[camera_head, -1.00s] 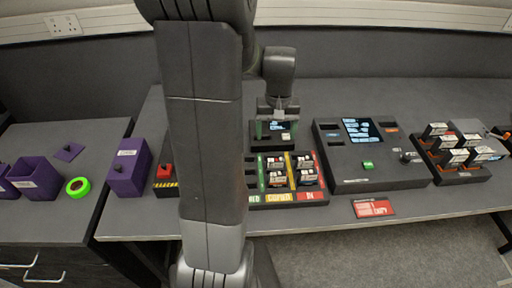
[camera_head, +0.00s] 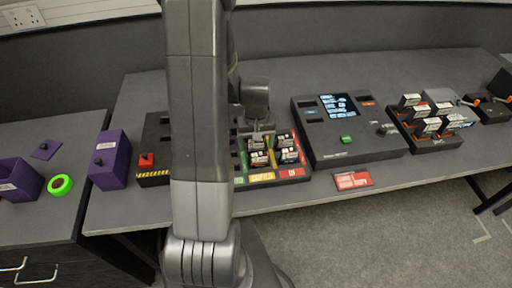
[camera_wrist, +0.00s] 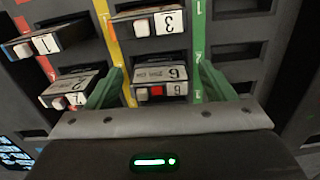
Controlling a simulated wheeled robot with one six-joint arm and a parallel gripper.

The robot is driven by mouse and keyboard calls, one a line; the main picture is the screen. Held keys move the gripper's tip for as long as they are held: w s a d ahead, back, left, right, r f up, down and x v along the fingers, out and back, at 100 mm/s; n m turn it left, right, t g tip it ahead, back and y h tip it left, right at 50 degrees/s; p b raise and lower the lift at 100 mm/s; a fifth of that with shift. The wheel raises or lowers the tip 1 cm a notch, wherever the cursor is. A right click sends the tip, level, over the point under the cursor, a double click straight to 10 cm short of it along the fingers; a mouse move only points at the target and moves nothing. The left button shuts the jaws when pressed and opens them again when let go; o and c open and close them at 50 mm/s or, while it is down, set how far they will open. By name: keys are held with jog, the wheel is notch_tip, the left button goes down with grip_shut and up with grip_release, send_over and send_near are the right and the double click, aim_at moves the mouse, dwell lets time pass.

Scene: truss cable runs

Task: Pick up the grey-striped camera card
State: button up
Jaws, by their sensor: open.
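My gripper (camera_wrist: 160,76) is open, its two green fingers pointing down into a dark card rack (camera_head: 303,171). In the wrist view a card numbered 6 (camera_wrist: 162,76) sits in its slot between the fingers, with clear gaps on both sides. Its top is pale grey, and its front has a white and a red block. Other cards sit around it: 3 (camera_wrist: 150,22), 1 (camera_wrist: 42,42) and 2 (camera_wrist: 68,90). I cannot tell for sure which card has grey stripes. In the head view my gripper (camera_head: 257,137) is over the rack and partly hides its cards.
The rack has green, yellow and red strips, with empty slots (camera_wrist: 240,55) beside the green one. Right of it are a console (camera_head: 345,150) with a screen, a red label (camera_head: 353,180) and a second card holder (camera_head: 436,143). Purple boxes (camera_head: 110,160) stand left.

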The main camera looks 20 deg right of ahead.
jog(key=shift+f, duration=0.55)
jog(key=c, duration=1.1)
jog(key=shift+r, duration=0.1)
